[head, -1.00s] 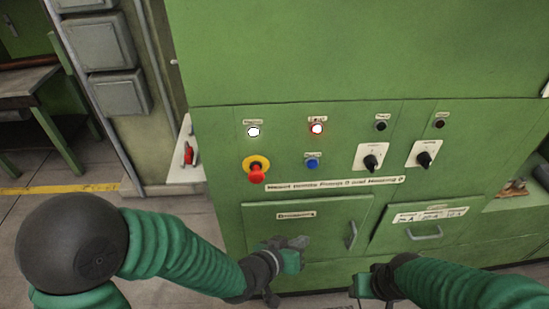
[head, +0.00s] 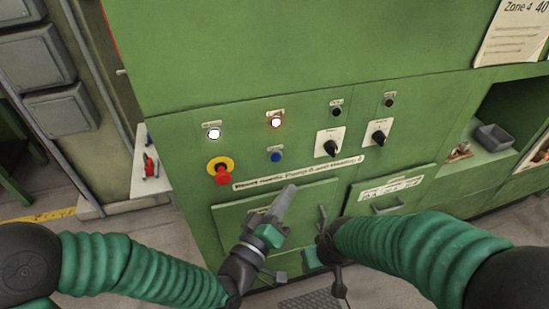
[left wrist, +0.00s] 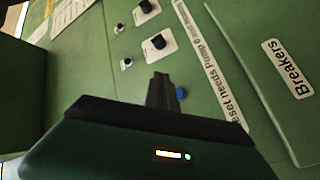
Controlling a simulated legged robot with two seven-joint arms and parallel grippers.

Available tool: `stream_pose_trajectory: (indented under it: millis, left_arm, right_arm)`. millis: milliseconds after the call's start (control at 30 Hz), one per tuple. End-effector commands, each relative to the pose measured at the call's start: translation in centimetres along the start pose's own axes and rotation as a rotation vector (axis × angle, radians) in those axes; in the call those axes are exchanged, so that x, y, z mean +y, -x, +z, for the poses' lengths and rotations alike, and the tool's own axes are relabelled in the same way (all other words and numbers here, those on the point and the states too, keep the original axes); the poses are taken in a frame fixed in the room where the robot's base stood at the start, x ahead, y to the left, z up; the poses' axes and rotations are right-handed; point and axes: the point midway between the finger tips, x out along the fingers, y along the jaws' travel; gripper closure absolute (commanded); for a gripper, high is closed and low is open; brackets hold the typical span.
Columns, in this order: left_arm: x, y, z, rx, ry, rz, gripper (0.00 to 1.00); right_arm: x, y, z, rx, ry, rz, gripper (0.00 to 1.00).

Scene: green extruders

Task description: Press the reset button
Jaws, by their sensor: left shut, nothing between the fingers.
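A blue button (head: 276,156) sits on the green cabinet panel below a lit, red-rimmed lamp (head: 276,122); its small label is unreadable. In the left wrist view, the blue button (left wrist: 181,94) shows just right of my fingers, partly hidden by them. My left gripper (head: 288,191) is shut and empty, pointing up toward the panel, below the blue button and apart from it in the head view. Its closed fingers (left wrist: 160,80) show in the left wrist view. My right gripper (head: 333,262) is low in front of the cabinet; its finger opening is unclear.
A red emergency stop (head: 222,174) on a yellow ring is left of the blue button. A lit white lamp (head: 214,133) is above it. Two black rotary knobs (head: 331,148) (head: 378,138) are to the right. A breaker door (head: 235,222) lies below, behind my left gripper.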

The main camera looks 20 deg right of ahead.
Motion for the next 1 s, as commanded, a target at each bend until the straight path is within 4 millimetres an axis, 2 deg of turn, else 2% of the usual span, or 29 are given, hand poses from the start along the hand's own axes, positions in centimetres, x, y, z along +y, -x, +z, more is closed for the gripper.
stream_pose_trajectory:
  millis: [300,500,1000]
  left_arm:
    - [-2.5,-3.3,-2.5,0.002,-0.002,-0.002,1.00]
    - [-3.5,-4.7,-3.5,0.000,-0.002,-0.002,1.00]
    - [-3.8,-5.1,-3.7,0.000,-0.002,-0.001,1.00]
  right_arm:
    - [0.0,-0.2,0.1,0.000,0.000,0.000,0.48]
    - [0.0,-0.3,0.1,0.000,0.000,0.000,0.48]
    - [0.0,-0.3,0.1,0.000,0.000,0.000,0.48]
